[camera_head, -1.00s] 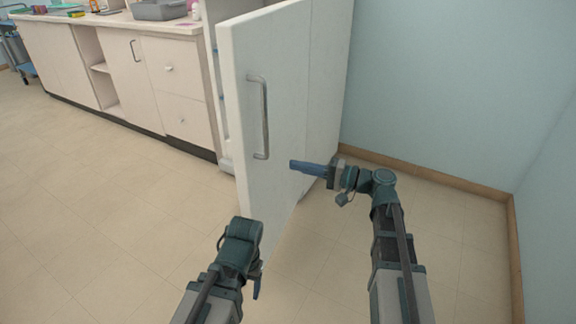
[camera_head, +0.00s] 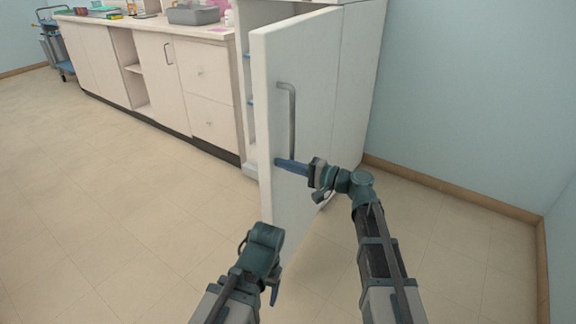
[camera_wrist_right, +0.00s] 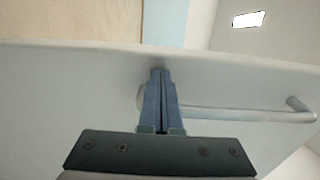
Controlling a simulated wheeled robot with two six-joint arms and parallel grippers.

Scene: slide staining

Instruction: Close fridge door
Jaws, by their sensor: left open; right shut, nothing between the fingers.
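The white fridge door (camera_head: 300,95) stands open in the head view, with shelves partly visible behind its left edge. A grey bar handle (camera_head: 291,125) is on its face, and the handle also shows in the right wrist view (camera_wrist_right: 245,114). My right gripper (camera_head: 278,161) is shut and empty, its blue fingertips at the door's face by the handle's lower end. In the right wrist view its fingers (camera_wrist_right: 158,75) lie over the door face near the door's edge; I cannot tell if they touch. My left gripper (camera_head: 274,290) is low in front of the door, apart from it.
A cream cabinet (camera_head: 195,85) with a counter, grey tub (camera_head: 194,15) and small items stands left of the fridge. A blue wall (camera_head: 470,100) is on the right. A trolley (camera_head: 56,45) stands far left. The floor at left is clear.

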